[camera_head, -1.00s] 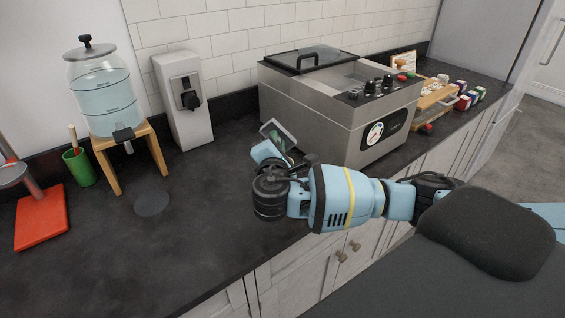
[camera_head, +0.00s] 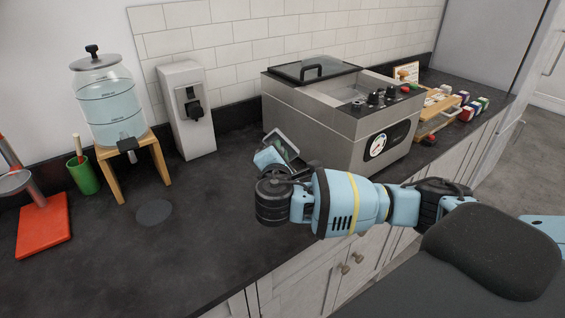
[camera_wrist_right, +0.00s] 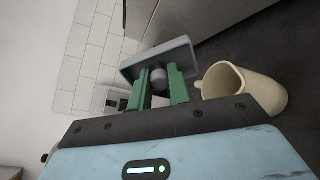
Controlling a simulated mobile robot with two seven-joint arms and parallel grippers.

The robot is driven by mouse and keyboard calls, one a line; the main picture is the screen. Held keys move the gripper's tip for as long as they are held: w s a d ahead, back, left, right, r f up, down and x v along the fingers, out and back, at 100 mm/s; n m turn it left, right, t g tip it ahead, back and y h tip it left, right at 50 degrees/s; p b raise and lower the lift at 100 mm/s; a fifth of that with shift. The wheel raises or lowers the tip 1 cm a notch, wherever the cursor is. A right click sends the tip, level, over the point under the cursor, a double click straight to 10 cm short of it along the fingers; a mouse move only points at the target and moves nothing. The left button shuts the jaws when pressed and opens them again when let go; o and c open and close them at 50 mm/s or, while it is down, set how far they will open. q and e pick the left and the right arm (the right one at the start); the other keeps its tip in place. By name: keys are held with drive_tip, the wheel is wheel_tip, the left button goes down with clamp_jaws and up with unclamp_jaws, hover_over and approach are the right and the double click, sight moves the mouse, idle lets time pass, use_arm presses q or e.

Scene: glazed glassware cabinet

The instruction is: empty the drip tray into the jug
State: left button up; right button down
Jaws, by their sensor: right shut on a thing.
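My right gripper (camera_head: 274,158) is over the counter in front of the steel machine. In the right wrist view its green fingers (camera_wrist_right: 158,82) are shut on the round knob of the grey drip tray (camera_wrist_right: 150,57). The tray is tilted; in the head view only a small tilted part of it (camera_head: 286,143) shows beyond the gripper. A cream jug (camera_wrist_right: 250,88) is close to the right of the fingers in the wrist view, apart from the tray. The jug is hidden in the head view. What the tray holds cannot be seen. My left gripper is not in view.
The steel machine (camera_head: 335,118) stands behind my right gripper. A white dispenser (camera_head: 187,115), a water tank (camera_head: 108,105) on a wooden stand, a green cup (camera_head: 84,178) and a red board (camera_head: 43,228) stand left. A dark disc (camera_head: 154,212) lies on otherwise clear counter.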

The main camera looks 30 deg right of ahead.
drive_tip(key=shift+w+d+r+g+y, duration=0.1)
drive_tip(key=shift+d+g+y, duration=0.1)
drive_tip(key=shift+g, duration=0.15)
drive_tip(key=shift+w+d+g+y, duration=0.1)
drive_tip(key=shift+g+y, duration=0.1)
drive_tip(key=shift+g, duration=0.15)
